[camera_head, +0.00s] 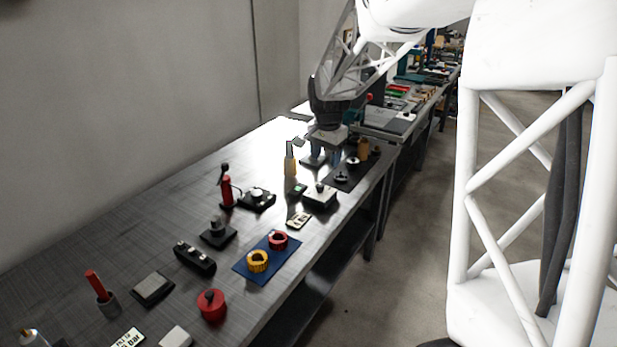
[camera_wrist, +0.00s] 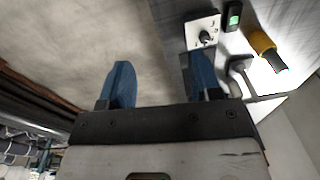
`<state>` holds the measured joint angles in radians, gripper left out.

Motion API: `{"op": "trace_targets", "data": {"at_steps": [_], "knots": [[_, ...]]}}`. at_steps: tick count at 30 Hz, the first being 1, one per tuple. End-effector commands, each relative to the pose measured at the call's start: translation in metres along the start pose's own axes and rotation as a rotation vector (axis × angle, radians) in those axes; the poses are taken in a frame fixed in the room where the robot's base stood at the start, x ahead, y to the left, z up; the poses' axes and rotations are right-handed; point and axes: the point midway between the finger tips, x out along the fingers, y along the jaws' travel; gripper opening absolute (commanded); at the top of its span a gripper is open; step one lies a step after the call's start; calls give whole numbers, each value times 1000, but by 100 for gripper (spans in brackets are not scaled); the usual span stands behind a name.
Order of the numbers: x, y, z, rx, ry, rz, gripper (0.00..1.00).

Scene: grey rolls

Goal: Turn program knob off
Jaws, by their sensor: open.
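A pale box with a small dark knob on top (camera_head: 320,195) stands near the right edge of the bench; it appears to be the white plate with a dark knob (camera_wrist: 205,38) in the wrist view. No readable label marks it as the program knob, and its setting cannot be read. My gripper (camera_head: 326,156) is above the bench, farther back than this box. In the wrist view my gripper (camera_wrist: 158,70) has its two blue fingers wide apart with nothing between them. The knob is apart from the fingers, beyond the right fingertip.
A small dark box with a green button (camera_wrist: 233,17) and a yellow bottle (camera_wrist: 262,43) stand beside the plate. A black mat (camera_head: 343,180) with small parts lies near my gripper. Nearer are a blue mat (camera_head: 250,271) with two rings and a red pot (camera_head: 211,305).

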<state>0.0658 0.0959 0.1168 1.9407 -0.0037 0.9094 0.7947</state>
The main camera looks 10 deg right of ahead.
Motion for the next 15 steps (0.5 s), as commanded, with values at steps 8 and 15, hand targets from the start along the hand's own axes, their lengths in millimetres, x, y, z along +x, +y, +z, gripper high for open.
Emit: {"op": "trace_targets", "data": {"at_steps": [8, 15], "knots": [[44, -38, -46, 125, -17, 19, 58], [87, -66, -83, 235, -29, 36, 58]]}}
